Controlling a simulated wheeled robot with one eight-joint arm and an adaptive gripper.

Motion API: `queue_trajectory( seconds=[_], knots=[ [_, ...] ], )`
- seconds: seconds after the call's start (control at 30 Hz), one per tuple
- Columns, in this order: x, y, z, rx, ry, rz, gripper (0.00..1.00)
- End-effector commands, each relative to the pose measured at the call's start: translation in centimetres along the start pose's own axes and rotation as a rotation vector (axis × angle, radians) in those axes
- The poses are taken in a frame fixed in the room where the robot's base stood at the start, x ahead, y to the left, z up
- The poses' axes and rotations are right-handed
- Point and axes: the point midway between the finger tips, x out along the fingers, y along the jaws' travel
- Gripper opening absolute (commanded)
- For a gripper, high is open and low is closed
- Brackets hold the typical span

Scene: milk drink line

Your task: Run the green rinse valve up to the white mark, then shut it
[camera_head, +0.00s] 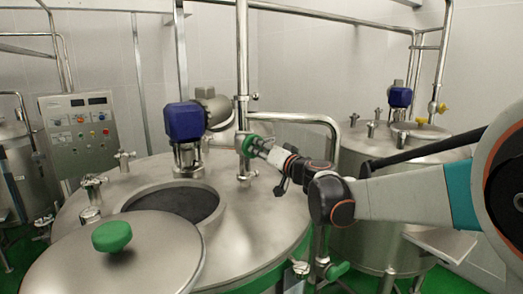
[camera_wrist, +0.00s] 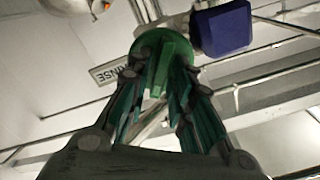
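The green rinse valve (camera_head: 250,145) sits on the vertical steel pipe above the large tank. In the wrist view its round green body and raised handle bar (camera_wrist: 166,62) are straight ahead. My gripper (camera_head: 262,150) reaches it from the right. A "RINSE" label (camera_wrist: 110,73) appears upside down beside the valve. I cannot make out the white mark, and the fingers cover part of the valve.
A blue motor (camera_head: 185,121) stands on the tank, left of the valve; its blue housing also shows in the wrist view (camera_wrist: 221,28). An open hatch with a green-knobbed lid (camera_head: 150,255) is at front left. A control panel (camera_head: 78,135) and a second tank (camera_head: 385,215) stand farther off.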

Motion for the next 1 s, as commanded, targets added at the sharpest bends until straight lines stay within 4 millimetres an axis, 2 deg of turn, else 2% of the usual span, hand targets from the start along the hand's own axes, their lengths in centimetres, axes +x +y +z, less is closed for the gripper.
queue_trajectory(
  seconds=[0.57,1.0],
  knots=[
    [-0.05,0.11,0.12,0.067,0.000,0.000,0.00],
    [-0.06,0.35,0.30,0.421,0.000,0.000,0.00]
  ],
)
